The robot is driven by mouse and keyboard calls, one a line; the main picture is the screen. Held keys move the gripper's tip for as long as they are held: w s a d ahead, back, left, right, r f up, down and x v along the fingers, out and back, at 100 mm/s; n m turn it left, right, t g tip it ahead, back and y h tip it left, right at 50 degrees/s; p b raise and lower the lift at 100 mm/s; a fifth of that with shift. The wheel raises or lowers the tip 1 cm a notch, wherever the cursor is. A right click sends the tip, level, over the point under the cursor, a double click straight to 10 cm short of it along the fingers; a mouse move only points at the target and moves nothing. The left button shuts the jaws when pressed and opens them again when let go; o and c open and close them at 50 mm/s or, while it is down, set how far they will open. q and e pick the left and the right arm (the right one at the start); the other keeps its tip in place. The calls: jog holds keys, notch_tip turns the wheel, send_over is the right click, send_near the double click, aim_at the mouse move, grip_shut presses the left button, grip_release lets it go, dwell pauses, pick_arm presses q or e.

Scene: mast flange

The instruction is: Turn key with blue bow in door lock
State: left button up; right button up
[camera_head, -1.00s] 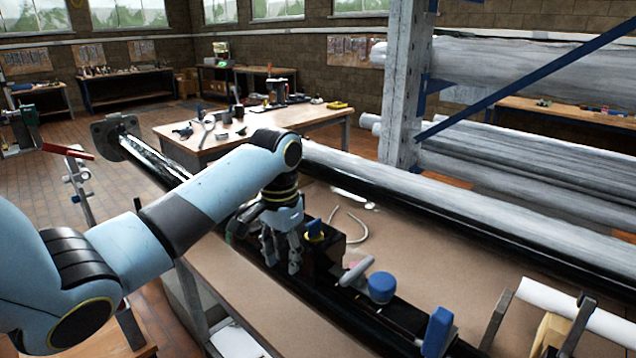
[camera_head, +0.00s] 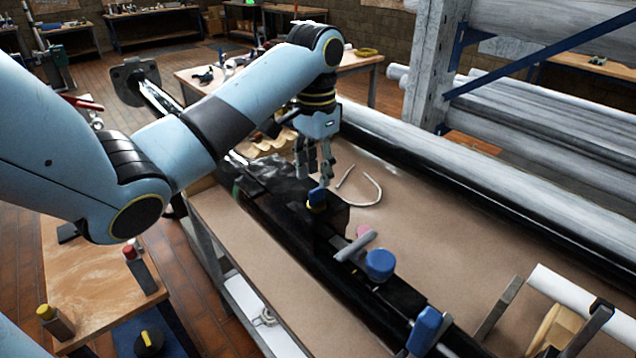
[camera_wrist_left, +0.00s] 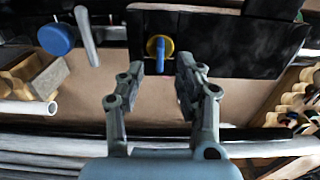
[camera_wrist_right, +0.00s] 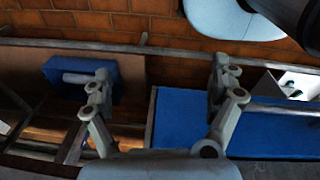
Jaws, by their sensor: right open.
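The key's blue bow (camera_head: 317,196) stands out of a yellow-ringed keyhole on a black lock body (camera_head: 328,218), which lies along the bench. In the left wrist view the blue bow (camera_wrist_left: 160,52) sits across the yellow ring, upright in the picture, just beyond my fingertips. My left gripper (camera_head: 314,180) is open right behind the key. In the left wrist view its two fingers (camera_wrist_left: 160,80) are apart with the bow lined up in the gap. I cannot tell whether either finger touches it. My right gripper (camera_wrist_right: 160,80) is open and empty, seen only in its wrist view.
A grey lever (camera_head: 355,245) and a blue round knob (camera_head: 380,264) stand near the lock on the same black length. A bent metal hook (camera_head: 368,190) lies on the bench (camera_head: 440,235). A wavy wooden rack (camera_head: 270,146) lies behind. The bench middle is clear.

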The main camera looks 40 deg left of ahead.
aim_at(317, 188)
pick_arm(q)
jog(key=shift+f, duration=0.45)
jog(key=shift+w+f, duration=0.1)
jog(key=shift+f, duration=2.25)
jog(key=shift+r, duration=0.1)
grip_shut()
pick_arm(e)
jog(key=shift+s+d, duration=0.2)
jog(key=shift+s, duration=0.05)
